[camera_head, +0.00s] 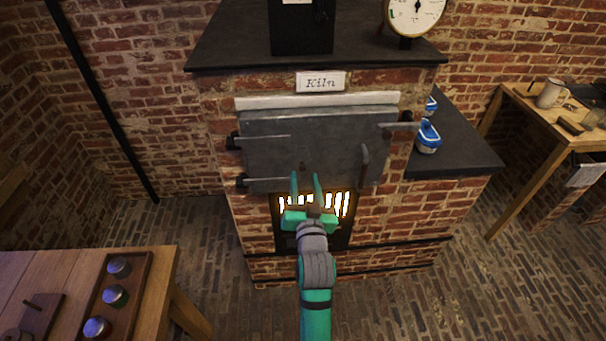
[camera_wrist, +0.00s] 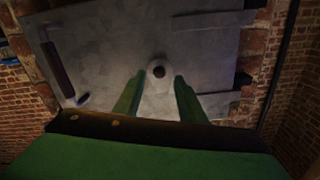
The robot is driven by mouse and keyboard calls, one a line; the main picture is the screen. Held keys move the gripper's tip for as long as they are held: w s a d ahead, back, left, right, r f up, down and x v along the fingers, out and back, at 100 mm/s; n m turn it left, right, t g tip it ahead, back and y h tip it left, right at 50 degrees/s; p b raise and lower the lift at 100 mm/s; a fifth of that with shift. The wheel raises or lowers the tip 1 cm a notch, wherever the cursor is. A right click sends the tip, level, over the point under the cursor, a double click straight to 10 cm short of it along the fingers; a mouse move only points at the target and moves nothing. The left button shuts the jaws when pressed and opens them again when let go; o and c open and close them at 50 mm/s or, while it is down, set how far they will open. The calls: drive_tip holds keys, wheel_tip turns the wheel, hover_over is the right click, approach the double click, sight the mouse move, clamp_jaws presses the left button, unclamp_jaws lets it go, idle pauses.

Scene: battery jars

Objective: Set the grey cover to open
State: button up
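The kiln door (camera_head: 320,140) is a large grey metal plate, closed on the brick front. A light grey oblong piece (camera_wrist: 158,90) with a dark round spot or knob (camera_wrist: 158,72) lies on the door in the wrist view; I take it to be the grey cover. In the head view only a small dark knob (camera_head: 303,166) shows there, just above my fingertips. My gripper (camera_head: 306,178) is open and empty, its two green fingers pointing at the door. In the wrist view the fingertips (camera_wrist: 155,80) stand on either side of the oblong piece; contact cannot be told.
A vertical handle (camera_head: 365,164) and a latch (camera_head: 400,126) are at the door's right, hinges at its left. A glowing grate (camera_head: 340,205) sits below. A wooden table (camera_head: 200,320) with jars is at lower left. A blue-white container (camera_head: 428,137) stands on the right ledge.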

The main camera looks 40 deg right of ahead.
sight(303, 170)
drive_tip(key=shift+x, duration=1.5)
drive_tip(key=shift+c, duration=0.6)
